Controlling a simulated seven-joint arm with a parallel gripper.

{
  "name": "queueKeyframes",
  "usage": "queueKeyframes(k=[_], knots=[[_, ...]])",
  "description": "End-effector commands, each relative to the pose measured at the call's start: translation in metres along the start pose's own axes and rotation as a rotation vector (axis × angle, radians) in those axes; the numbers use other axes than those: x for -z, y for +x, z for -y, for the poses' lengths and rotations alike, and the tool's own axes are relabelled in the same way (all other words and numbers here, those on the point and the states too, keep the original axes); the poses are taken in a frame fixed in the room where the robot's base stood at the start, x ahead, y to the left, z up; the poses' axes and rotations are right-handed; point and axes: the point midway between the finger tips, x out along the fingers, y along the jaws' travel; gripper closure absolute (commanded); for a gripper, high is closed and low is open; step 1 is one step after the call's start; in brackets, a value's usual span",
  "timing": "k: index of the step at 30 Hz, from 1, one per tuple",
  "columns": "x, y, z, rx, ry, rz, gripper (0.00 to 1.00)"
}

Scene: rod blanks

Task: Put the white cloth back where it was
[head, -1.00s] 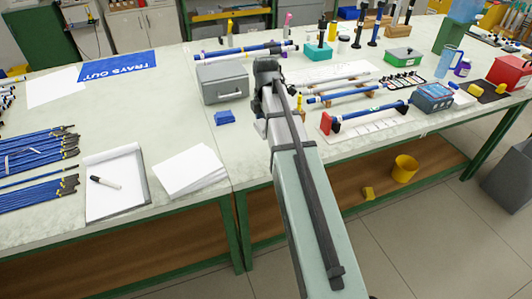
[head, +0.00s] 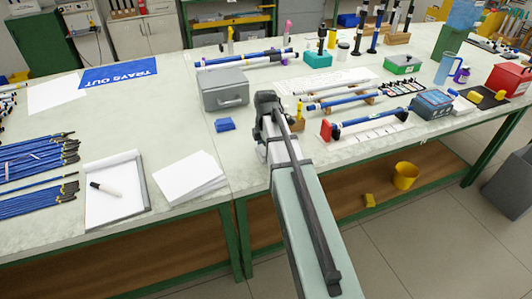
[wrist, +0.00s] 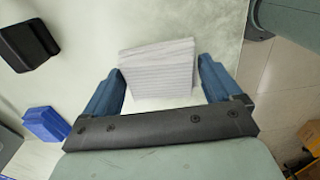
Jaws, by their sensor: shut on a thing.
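The white cloth (wrist: 158,70) is a folded, finely ridged bundle between the two blue fingers of my gripper (wrist: 162,76) in the wrist view. The fingers stand at either side of it and my gripper is shut on it. Pale bench top shows around it; I cannot tell whether its underside touches the bench. In the head view my wrist (head: 268,112) is over the front-middle of the bench, right of the blue block, and my arm hides most of the gripper and the cloth.
A blue block (head: 225,124) and a grey toolbox (head: 224,90) stand left of my wrist. A paper stack (head: 188,178) lies front left. A blue rod on a red-ended stand (head: 370,119) is at right. The bench's front edge is close.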

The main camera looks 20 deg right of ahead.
Motion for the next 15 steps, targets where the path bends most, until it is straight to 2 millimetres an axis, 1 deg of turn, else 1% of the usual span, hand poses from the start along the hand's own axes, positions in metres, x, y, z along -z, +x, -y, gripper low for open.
queueKeyframes(k=[1,4,15], knots=[[0.000,0.007,0.001,0.002,0.000,0.000,0.37],[0.000,0.015,0.001,0.001,0.000,0.000,0.37],[0.000,0.018,0.000,0.000,0.000,0.000,0.37]])
